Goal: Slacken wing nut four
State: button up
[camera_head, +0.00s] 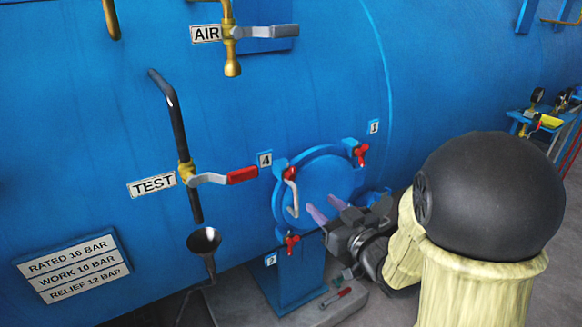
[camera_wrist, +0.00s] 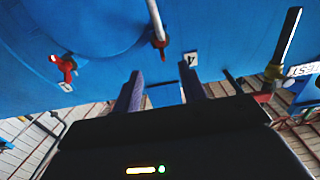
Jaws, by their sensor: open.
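Wing nut four (camera_head: 290,174) is red and sits at the upper left of the round blue hatch (camera_head: 329,178), beside the plate marked 4 (camera_head: 265,160). A pale bent bar (camera_head: 294,199) hangs down from near it. In the wrist view the nut (camera_wrist: 159,42) shows at the end of the pale bar, left of the 4 plate (camera_wrist: 190,59). My gripper (camera_head: 325,207) is open and empty in front of the hatch's lower part, below and right of the nut. In the wrist view its two fingers (camera_wrist: 161,82) are apart, with the nut beyond the gap.
Other red wing nuts sit at the hatch's upper right (camera_head: 361,154) and bottom (camera_head: 291,243). The TEST valve's red lever (camera_head: 241,176) points toward the hatch from the left. A funnel (camera_head: 204,240) stands lower left. A blue support (camera_head: 291,280) is under the hatch.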

aim_at(292, 178)
jog(key=p+x, duration=0.9)
jog(key=x, duration=0.5)
jog(key=shift+w+a, duration=0.2)
jog(key=shift+w, duration=0.05)
grip_shut()
